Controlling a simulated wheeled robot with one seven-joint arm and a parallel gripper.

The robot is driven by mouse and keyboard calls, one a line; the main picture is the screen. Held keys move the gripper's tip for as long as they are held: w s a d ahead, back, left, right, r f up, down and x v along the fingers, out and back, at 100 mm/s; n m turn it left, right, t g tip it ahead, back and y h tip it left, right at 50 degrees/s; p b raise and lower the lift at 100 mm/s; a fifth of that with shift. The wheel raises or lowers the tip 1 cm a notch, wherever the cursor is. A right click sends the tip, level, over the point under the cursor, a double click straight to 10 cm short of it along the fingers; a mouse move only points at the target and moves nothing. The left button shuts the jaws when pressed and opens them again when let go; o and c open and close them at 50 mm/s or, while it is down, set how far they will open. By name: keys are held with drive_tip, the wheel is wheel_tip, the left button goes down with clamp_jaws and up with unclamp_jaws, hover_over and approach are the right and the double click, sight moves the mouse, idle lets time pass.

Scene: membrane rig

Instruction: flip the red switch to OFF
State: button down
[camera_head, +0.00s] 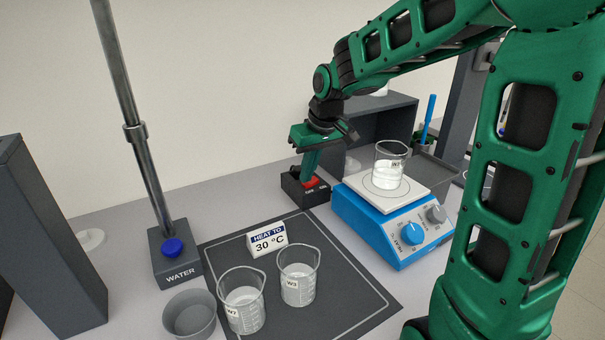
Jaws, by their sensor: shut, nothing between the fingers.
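The red switch (312,182) sits on top of a small black box (303,197) left of the blue hotplate. The box's front carries small white lettering too small to read. My green gripper (308,175) points down at the switch, shut and empty, with its fingertips at or just above the left part of the red rocker. The fingers hide part of the switch. I cannot tell whether they touch it, or which way the rocker is tipped.
The blue hotplate (389,237) bears a beaker (389,172) close right of the switch box. A "HEAT TO 30 °C" sign (267,239) and two beakers, left (242,307) and right (298,282), stand on the dark mat (345,287). A water post (176,262) stands left.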

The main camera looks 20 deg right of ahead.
drive_tip(key=shift+d+r, duration=0.15)
drive_tip(key=shift+d, duration=0.45)
drive_tip(key=shift+w+r, duration=0.1)
drive_tip(key=shift+r, duration=0.4)
drive_tip(key=a+v, duration=0.2)
drive_tip(key=v, duration=1)
drive_tip(key=shift+a+r, duration=0.3)
drive_tip(key=shift+r, duration=0.1)
